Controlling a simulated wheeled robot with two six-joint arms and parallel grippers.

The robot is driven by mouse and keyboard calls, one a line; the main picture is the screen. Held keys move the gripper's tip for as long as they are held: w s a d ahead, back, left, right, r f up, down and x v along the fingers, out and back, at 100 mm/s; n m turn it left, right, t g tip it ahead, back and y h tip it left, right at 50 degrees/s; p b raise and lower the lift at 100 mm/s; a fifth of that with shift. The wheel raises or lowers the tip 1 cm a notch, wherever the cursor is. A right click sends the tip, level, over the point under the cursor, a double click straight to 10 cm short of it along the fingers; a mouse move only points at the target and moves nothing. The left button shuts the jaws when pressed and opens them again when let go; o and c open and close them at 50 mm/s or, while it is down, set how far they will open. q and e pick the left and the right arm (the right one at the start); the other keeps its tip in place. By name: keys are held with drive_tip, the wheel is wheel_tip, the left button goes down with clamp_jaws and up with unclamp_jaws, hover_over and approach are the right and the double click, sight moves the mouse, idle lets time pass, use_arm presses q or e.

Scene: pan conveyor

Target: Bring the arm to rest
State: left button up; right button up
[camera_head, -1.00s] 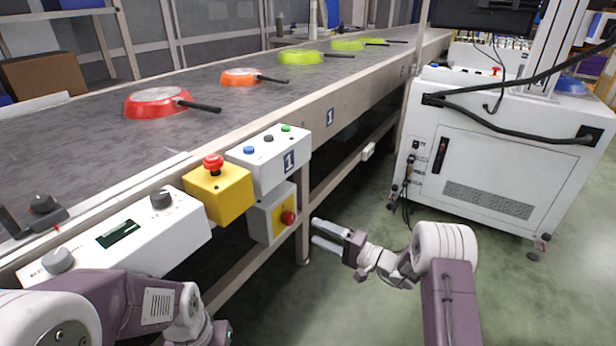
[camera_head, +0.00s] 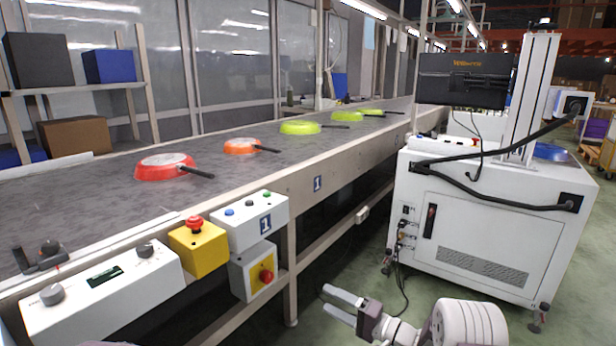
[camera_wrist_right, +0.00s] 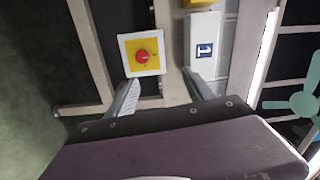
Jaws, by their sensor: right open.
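My right gripper (camera_head: 341,301) is open and empty. It hangs low over the green floor, to the right of the conveyor's front leg and apart from it. In the right wrist view its two fingers (camera_wrist_right: 162,98) stand apart with nothing between them. Beyond them are the yellow-and-white switch box with a red button (camera_wrist_right: 142,57) and the white button box marked 1 (camera_wrist_right: 204,50). My left gripper is out of view in the head view.
The conveyor (camera_head: 95,200) carries upside-down pans: a red one (camera_head: 165,167), an orange one (camera_head: 240,146) and several yellow-green ones. A yellow emergency-stop box (camera_head: 198,250) and a white control panel (camera_head: 100,290) line its near edge. A white cabinet (camera_head: 480,230) stands at right.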

wheel_tip(320, 180, up, 16)
drive_tip(key=s+a+f+n+g+y+p, duration=0.1)
drive_tip(key=a+n+p, duration=0.15)
drive_tip(key=p, duration=0.55)
drive_tip(key=s+a+r+n+g+p, duration=0.25)
drive_tip(key=s+r+p, duration=0.35)
drive_tip(key=r+p, duration=0.35)
drive_tip(key=s+a+r+n+g+p, duration=0.2)
drive_tip(key=s+a+r+g+p, duration=0.3)
drive_tip(key=r+p, duration=0.4)
drive_tip(key=s+d+r+n+g+h+p, duration=0.1)
drive_tip(key=s+d+r+g+h+p, duration=0.1)
drive_tip(key=s+d+h+p, duration=0.45)
drive_tip(key=s+d+r+g+h+p, duration=0.1)
drive_tip(key=s+d+r+h+p, duration=0.15)
drive_tip(key=s+p, duration=0.55)
drive_tip(key=s+d+f+m+t+h, duration=0.1)
drive_tip(key=d+f+h, duration=0.1)
drive_tip(key=d, duration=0.4)
drive_tip(key=s+d+f+m+t+h+b, duration=0.1)
drive_tip(key=d+f+h, duration=0.1)
drive_tip(key=d+h, duration=0.2)
drive_tip(key=shift+s+d+f+m+h, duration=0.3)
drive_tip(key=shift+s+d+m+h, duration=0.1)
drive_tip(key=shift+d, duration=0.75)
